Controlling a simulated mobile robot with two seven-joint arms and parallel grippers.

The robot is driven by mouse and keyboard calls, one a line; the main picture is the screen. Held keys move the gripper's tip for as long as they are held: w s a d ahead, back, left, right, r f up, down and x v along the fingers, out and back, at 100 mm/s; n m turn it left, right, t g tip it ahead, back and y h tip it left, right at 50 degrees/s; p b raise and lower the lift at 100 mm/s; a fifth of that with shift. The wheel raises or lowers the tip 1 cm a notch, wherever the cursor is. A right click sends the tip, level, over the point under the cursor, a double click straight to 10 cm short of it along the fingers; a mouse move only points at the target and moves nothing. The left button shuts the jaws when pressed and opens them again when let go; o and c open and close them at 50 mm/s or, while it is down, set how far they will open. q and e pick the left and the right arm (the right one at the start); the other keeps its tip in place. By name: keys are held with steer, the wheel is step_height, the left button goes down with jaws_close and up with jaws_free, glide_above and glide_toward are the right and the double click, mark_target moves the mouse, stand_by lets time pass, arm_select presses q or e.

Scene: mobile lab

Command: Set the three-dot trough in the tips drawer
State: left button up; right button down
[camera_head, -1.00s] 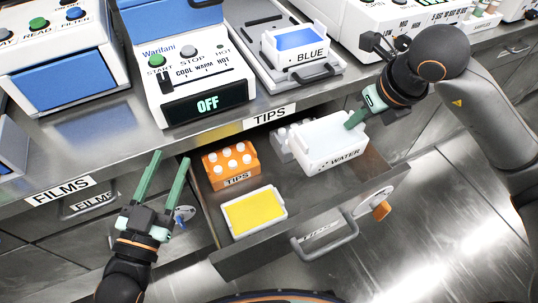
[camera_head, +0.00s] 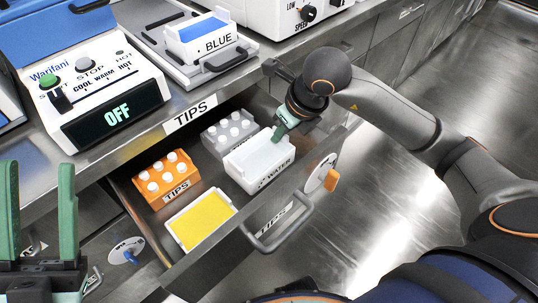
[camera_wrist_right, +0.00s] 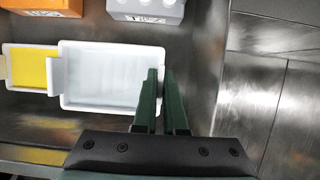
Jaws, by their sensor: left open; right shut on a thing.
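The white trough (camera_head: 259,160), marked with dots and WATER, is level inside the open tips drawer (camera_head: 204,248), at its right end. My right gripper (camera_head: 281,132) is shut on the trough's wall. In the right wrist view, the green fingers (camera_wrist_right: 160,105) pinch the right wall of the trough (camera_wrist_right: 105,75), one inside and one outside. I cannot tell whether its base rests on the drawer floor. My left gripper (camera_head: 40,215) is open and empty, left of the drawer.
The drawer also holds an orange tip rack (camera_head: 166,178), a grey tip rack (camera_head: 229,131) and a yellow-filled trough (camera_head: 201,221), close beside the white trough. The bench edge with its TIPS label (camera_head: 190,114) overhangs behind. The heater (camera_head: 92,85) and BLUE trough (camera_head: 207,38) stand on the bench.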

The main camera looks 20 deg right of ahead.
mark_target(282, 150)
step_height(282, 150, down, 6)
steer(key=shift+f+b, duration=0.25)
steer(key=shift+b, duration=0.6)
steer(key=shift+f, duration=0.1)
steer(key=c, duration=1)
jaws_free()
steer(key=shift+r, duration=0.45)
steer(key=p+v, duration=0.3)
steer(key=v, duration=0.7)
steer(key=shift+s+d+r, duration=0.1)
steer(key=shift+s+r, duration=0.1)
steer(key=shift+r, duration=0.05)
steer(key=shift+s+r+p, duration=0.2)
steer(key=shift+r+p, duration=0.1)
